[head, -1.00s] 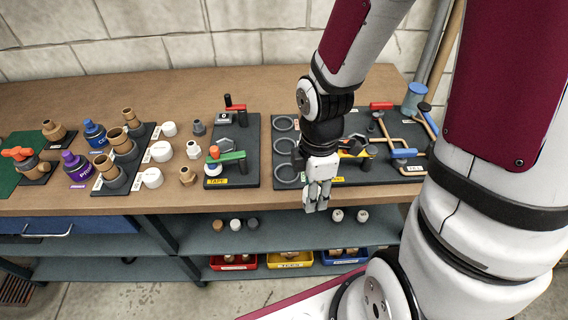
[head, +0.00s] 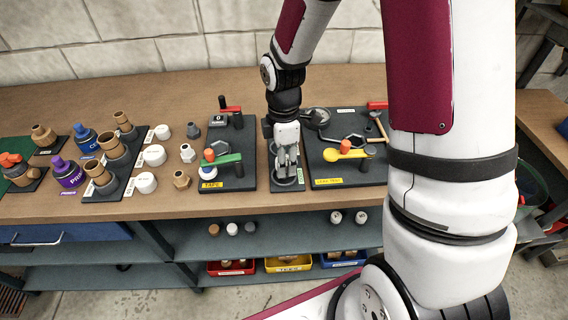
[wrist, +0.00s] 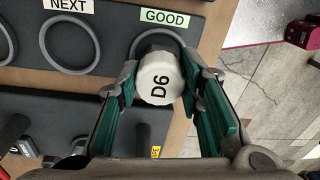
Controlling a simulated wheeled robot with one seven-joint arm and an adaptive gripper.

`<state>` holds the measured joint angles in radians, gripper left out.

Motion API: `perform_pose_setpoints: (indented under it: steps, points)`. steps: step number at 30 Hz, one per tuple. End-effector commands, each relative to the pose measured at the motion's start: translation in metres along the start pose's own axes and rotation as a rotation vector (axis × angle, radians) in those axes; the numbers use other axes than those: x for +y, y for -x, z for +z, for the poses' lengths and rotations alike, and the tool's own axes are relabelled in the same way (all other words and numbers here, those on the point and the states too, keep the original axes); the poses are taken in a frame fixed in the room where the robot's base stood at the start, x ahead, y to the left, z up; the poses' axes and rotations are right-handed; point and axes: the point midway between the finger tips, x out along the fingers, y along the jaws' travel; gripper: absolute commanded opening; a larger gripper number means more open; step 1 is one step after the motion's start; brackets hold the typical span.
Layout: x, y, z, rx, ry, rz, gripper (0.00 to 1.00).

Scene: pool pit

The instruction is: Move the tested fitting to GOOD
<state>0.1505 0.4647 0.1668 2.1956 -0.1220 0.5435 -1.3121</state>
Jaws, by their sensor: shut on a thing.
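My gripper (wrist: 162,100) is shut on the tested fitting (wrist: 160,78), a white cap marked D6, held between the green finger pads. In the wrist view, the fitting overlaps the near part of the GOOD ring (wrist: 139,42), a dark ring beside a green GOOD label (wrist: 165,18). I cannot tell whether it touches the board. The NEXT ring (wrist: 46,45) beside it is empty. In the head view, my gripper (head: 287,166) points down over the front end of the ring board (head: 292,207); its fingers mostly hide the fitting.
A TAPE board (head: 245,180) with a green-handled tool stands left of the ring board. A board with a yellow-handled tool (head: 345,154) stands right. White caps (head: 146,182) and brown fittings (head: 181,179) sit further left. The bench's front edge is close.

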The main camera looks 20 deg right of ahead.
Motion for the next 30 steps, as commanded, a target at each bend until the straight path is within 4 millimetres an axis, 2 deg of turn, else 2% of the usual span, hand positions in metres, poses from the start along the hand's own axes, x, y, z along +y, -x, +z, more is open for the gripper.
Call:
perform_pose_setpoints:
  steps: [3, 9, 10, 12, 23, 26, 30]
  points:
    - [0.001, -0.015, -0.001, 0.0, 0.001, -0.001, 0.0]
    - [0.001, -0.017, 0.0, 0.001, 0.0, 0.002, 0.0]
    - [0.001, -0.017, 0.0, 0.001, 0.0, 0.002, 0.38]
    - [0.001, -0.017, 0.0, 0.001, 0.0, 0.002, 0.54]
    - [0.001, -0.015, 0.0, 0.001, 0.0, 0.003, 0.55]
    - [0.002, -0.008, 0.0, 0.001, 0.0, 0.004, 0.55]
    - [0.002, 0.015, 0.0, 0.002, -0.001, 0.008, 0.55]
